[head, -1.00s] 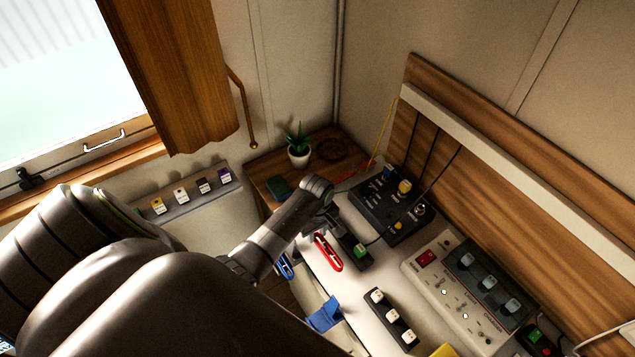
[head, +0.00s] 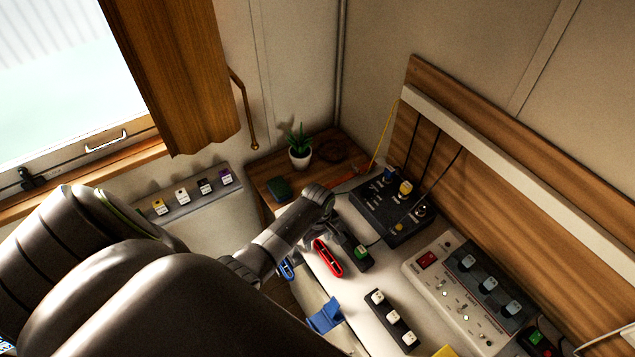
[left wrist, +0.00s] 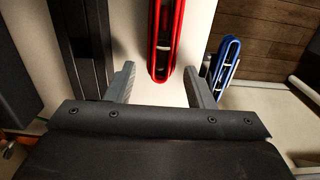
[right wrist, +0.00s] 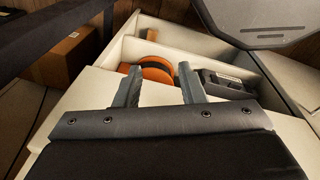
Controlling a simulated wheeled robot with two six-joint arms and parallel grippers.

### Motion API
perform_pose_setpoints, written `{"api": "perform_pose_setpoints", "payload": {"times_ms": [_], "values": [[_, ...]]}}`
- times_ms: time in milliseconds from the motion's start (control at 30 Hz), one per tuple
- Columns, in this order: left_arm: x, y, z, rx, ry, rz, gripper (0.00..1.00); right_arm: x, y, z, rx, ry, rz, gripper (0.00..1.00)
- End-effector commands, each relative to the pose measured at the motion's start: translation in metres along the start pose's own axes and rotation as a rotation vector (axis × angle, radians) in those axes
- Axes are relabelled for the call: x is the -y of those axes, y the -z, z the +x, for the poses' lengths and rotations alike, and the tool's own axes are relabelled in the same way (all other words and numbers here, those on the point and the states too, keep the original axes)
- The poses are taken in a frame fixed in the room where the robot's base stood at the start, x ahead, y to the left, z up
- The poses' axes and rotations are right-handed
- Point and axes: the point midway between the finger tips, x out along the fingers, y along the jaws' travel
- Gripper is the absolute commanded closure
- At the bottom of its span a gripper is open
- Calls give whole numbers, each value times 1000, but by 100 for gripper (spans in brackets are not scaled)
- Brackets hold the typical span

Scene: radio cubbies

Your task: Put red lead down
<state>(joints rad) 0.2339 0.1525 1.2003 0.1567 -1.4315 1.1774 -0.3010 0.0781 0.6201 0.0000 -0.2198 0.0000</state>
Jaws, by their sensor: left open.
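The red lead (head: 327,258) is a coiled red bundle at the left edge of the white desk, beside a dark block with a green key. In the left wrist view the red lead (left wrist: 166,40) lies on the white surface between and ahead of my finger tips. My left gripper (left wrist: 160,78) is open, with a gap on both sides of the lead. In the head view its fingers are mostly hidden under the wrist. My right gripper (right wrist: 160,72) is open and empty above a drawer, seen only in the right wrist view.
A blue lead (head: 287,267) hangs at the desk's left side. A black switch box (head: 390,208), a grey panel (head: 465,290) and a white-keyed block (head: 393,318) stand on the desk. The open drawer (right wrist: 150,50) holds an orange spool (right wrist: 155,72).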

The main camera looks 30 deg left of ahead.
Motion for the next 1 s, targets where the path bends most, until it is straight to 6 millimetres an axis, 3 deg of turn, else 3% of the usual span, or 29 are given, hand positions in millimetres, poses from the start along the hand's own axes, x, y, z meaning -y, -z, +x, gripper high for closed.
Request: {"api": "perform_pose_setpoints", "payload": {"times_ms": [267,800,1000], "values": [[-1,0,-11,-1,-2,0,52,-3,0,-1,1,-4,-2,64],[-1,1,-100,-2,-3,0,52,-3,0,1,1,-3,-2,64],[-1,0,-119,0,-1,0,52,-2,0,2,1,-3,-1,64]]}}
